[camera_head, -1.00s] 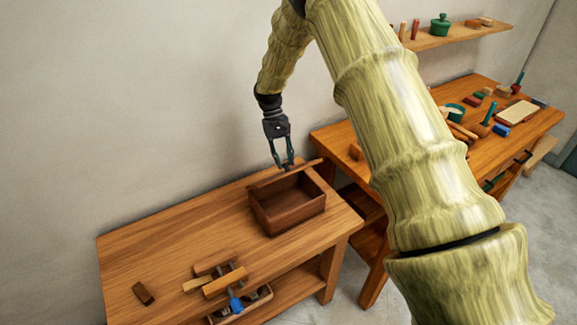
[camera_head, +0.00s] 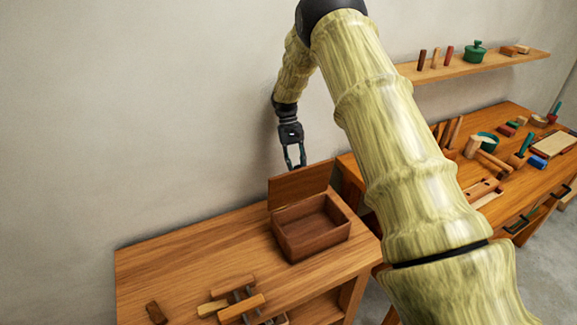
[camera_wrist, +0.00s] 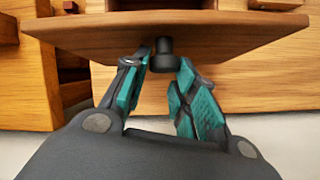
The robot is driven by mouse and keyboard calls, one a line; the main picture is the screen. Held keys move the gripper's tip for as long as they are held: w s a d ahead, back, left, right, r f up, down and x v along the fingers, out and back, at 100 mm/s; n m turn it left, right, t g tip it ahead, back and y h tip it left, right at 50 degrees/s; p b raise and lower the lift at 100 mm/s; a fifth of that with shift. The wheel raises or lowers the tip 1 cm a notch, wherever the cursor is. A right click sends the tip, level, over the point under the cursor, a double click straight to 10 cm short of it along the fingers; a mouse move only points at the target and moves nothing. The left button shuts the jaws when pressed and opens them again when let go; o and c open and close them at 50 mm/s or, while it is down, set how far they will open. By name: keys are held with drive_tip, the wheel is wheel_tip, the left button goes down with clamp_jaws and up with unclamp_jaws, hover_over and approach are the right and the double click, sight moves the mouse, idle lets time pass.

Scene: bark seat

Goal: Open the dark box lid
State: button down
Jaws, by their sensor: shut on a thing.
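The dark brown box (camera_head: 312,241) stands on the wooden bench, and its empty inside shows in the head view. Its lid (camera_head: 300,183) stands raised at the box's back edge, inner face showing. My gripper (camera_head: 295,164) is at the lid's upper edge, on its far side. In the wrist view the lid (camera_wrist: 225,38) crosses the top of the picture, with a dark round knob (camera_wrist: 163,56) on it. My gripper (camera_wrist: 160,85) is shut on this knob, one teal-padded finger on each side. In the head view the lid hides the knob and fingertips.
The wooden bench (camera_head: 190,255) is clear left of the box. Wooden clamps (camera_head: 238,302) and a small block (camera_head: 156,313) lie near its front. A second workbench (camera_head: 520,200) with tools stands right, below a wall shelf (camera_head: 480,66). The wall is close behind my gripper.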

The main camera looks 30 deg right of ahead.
drive_tip(key=shift+a+f, duration=0.3)
drive_tip(key=shift+a, duration=0.05)
drive_tip(key=c, duration=1.4)
unclamp_jaws()
drive_tip(key=shift+c, duration=0.2)
drive_tip(key=shift+o, duration=1.3)
drive_tip(key=shift+w+a, duration=0.1)
wheel_tip(320, 180, up, 10)
drive_tip(key=shift+d+r, duration=0.15)
drive_tip(key=shift+d, duration=0.3)
